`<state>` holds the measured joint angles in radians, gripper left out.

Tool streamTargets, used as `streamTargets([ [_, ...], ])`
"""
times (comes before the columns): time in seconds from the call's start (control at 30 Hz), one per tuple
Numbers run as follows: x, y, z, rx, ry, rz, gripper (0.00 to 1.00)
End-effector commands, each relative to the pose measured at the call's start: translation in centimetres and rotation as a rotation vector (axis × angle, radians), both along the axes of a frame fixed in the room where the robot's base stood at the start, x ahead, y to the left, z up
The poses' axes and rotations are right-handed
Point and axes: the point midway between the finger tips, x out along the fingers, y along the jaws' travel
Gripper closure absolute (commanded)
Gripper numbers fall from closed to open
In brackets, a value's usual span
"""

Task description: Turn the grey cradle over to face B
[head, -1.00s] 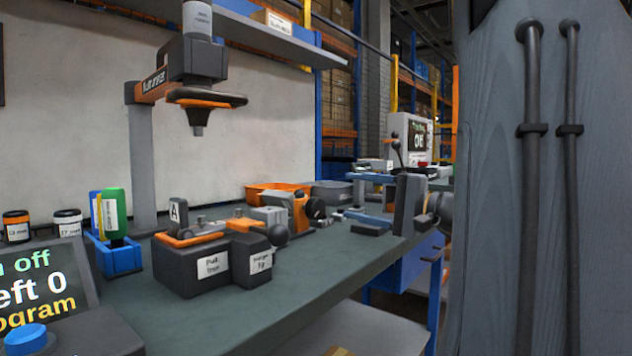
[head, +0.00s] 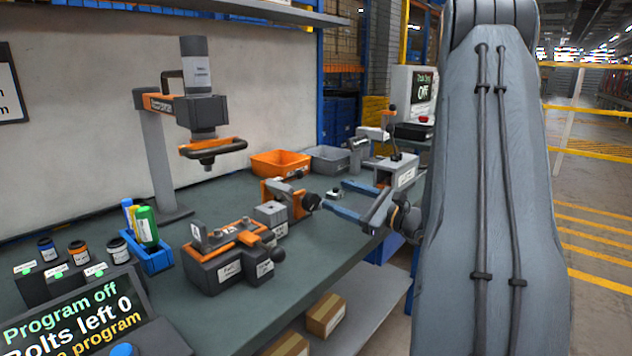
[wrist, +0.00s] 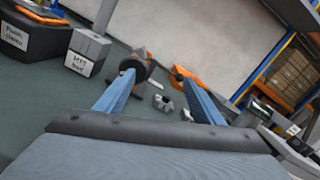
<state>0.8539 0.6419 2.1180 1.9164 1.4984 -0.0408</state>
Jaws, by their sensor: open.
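The dark fixture (head: 222,268) on the bench has orange bars, white labels and a round black knob (head: 278,254). A grey part with an upright pale tag (head: 198,236), probably the cradle, sits on it; the tag's letter is too small to read now. In the wrist view the fixture (wrist: 22,42) is cut off at the upper left. My gripper (head: 334,194) is open, to the right of the fixture and apart from it. In the wrist view its blue fingers (wrist: 157,82) are spread and nothing is held.
A grey block (head: 270,213) and an orange bracket with a dark knob (head: 310,201) stand between fixture and gripper. Orange (head: 280,163) and grey (head: 326,159) bins are behind. A press (head: 205,115) overhangs the back. A blue holder (head: 158,260) and screen (head: 85,320) are left.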

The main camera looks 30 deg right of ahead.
Motion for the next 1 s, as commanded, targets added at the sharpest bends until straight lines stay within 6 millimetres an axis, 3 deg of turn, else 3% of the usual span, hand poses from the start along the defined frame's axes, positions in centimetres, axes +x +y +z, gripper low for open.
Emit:
streamTargets([
  [0.4,-2.0,3.0,-0.9,0.404,0.2,0.002,0.38],
  [0.63,-2.5,3.9,-1.6,0.498,0.247,-0.003,0.38],
  [0.77,-1.8,4.2,-1.8,0.506,0.252,-0.001,0.38],
  [1.0,1.5,5.5,-1.7,0.503,0.25,0.0,0.38],
])
